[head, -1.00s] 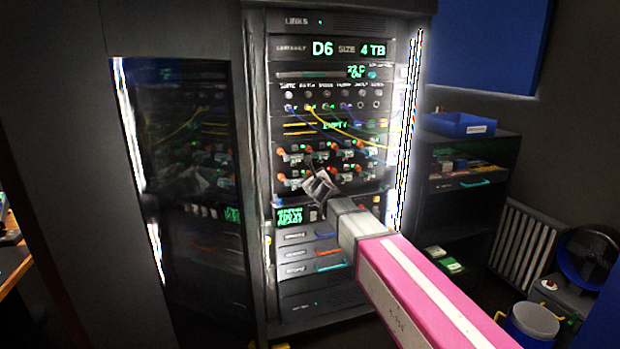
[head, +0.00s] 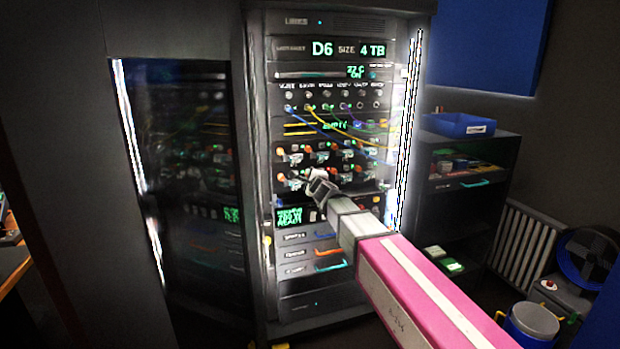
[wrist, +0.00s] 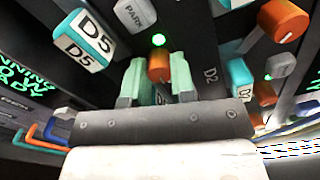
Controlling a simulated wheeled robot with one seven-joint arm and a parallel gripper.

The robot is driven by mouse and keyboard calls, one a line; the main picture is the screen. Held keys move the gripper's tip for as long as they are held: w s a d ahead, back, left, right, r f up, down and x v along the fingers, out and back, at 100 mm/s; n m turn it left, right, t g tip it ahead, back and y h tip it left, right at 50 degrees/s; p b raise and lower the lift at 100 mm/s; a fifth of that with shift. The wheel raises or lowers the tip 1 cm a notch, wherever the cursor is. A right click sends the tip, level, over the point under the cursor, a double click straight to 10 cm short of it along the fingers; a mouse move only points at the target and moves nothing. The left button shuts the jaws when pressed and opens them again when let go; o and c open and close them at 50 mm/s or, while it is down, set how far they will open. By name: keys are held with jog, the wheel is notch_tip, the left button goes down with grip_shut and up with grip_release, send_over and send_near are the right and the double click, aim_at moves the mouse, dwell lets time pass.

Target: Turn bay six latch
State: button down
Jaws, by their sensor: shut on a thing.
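The latch panel shows in the head view as two rows of orange-knobbed bays (head: 322,152) in the lit rack. My gripper (head: 308,178) is at the lower row, near its middle. In the wrist view, my gripper (wrist: 157,80) has a pale green finger on each side of an orange latch knob (wrist: 159,66) and is shut on it.
In the wrist view, a cyan block marked D5 (wrist: 84,40) is at upper left, with a grey PARK knob (wrist: 135,14) beside it. Another orange knob (wrist: 283,20) is at upper right. Below the bays, drawers with coloured handles (head: 328,252) stick out.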

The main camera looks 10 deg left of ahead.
jog(key=n, duration=0.9)
jog(key=shift+r, duration=0.1)
jog(key=shift+n, duration=0.4)
jog(key=c, duration=1)
grip_release()
jog(key=shift+o, duration=0.2)
jog(key=shift+s, duration=0.1)
jog(key=v, duration=1)
jog(key=shift+s+d, duration=0.25)
